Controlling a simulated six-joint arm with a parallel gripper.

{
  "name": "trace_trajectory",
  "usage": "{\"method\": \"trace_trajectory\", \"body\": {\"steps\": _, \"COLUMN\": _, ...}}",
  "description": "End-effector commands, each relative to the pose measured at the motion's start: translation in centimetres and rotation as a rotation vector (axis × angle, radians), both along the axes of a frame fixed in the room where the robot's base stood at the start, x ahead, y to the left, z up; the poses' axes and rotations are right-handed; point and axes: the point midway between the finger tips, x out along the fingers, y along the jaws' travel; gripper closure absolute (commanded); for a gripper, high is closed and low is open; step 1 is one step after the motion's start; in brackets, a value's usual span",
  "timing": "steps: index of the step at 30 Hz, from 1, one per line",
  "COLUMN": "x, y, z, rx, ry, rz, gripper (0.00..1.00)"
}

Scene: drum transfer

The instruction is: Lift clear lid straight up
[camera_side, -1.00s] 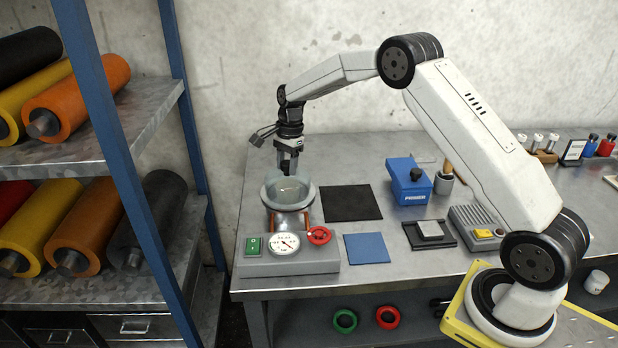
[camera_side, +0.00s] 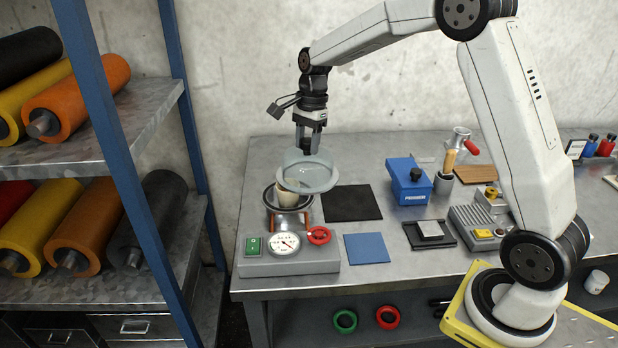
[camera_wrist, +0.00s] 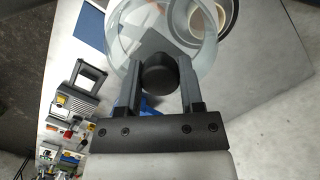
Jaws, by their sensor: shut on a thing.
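The clear lid (camera_side: 308,174) is a transparent dome with a pale rim. It hangs above and slightly right of the round chamber (camera_side: 289,214) on the grey gauge unit, apart from it. My gripper (camera_side: 308,150) is shut on the dark knob of the lid, as the wrist view (camera_wrist: 158,78) shows. In that view the lid (camera_wrist: 122,35) spreads out beyond the fingers. The chamber is open, and a beige cup-like piece (camera_side: 296,191) shows inside it, partly seen through the lid.
The unit carries a gauge (camera_side: 284,243), a green switch (camera_side: 253,245) and a red handwheel (camera_side: 319,235). A black mat (camera_side: 352,203) and a blue mat (camera_side: 366,247) lie to its right, with a blue box (camera_side: 409,182) beyond. A shelf of rolls (camera_side: 75,100) stands at the left.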

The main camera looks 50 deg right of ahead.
Motion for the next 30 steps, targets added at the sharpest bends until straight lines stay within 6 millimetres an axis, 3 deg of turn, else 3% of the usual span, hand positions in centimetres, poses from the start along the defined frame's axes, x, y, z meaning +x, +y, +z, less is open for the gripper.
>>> {"method": "trace_trajectory", "body": {"steps": 6, "x": -2.8, "y": 0.4, "z": 1.5, "rx": -0.001, "ry": -0.005, "rz": -0.002, "gripper": 1.00}}
{"method": "trace_trajectory", "body": {"steps": 15, "x": -5.3, "y": 0.7, "z": 2.5, "rx": -0.001, "ry": -0.004, "rz": -0.001, "gripper": 1.00}}
{"method": "trace_trajectory", "body": {"steps": 30, "x": -5.9, "y": 0.8, "z": 2.7, "rx": 0.000, "ry": -0.003, "rz": 0.000, "gripper": 1.00}}
